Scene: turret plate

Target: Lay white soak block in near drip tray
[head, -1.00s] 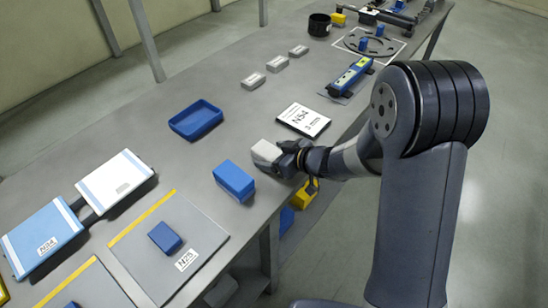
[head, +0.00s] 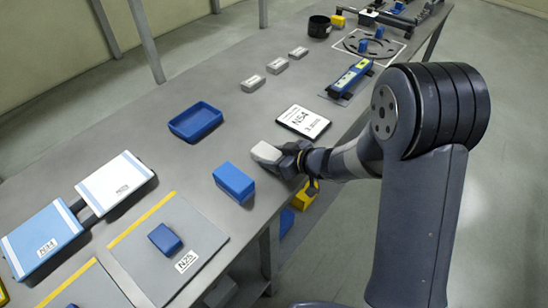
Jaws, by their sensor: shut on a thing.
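The white soak block (head: 266,153) is a small pale block at the tip of my gripper (head: 285,158), over the front part of the bench. My gripper is shut on it; the fingers are mostly dark and small in this view. I cannot tell how high the block is above the bench top. A shallow blue open tray (head: 195,121) lies to the left of the block and further back, and it looks empty. I cannot tell from this view whether it is the near drip tray.
A blue block (head: 234,181) stands just left of my gripper. A white N54 card (head: 303,121) lies behind it. Grey blocks (head: 253,83) sit further back. A grey plate (head: 168,245) with a smaller blue block (head: 165,238) is at the front left. Bench between tray and gripper is clear.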

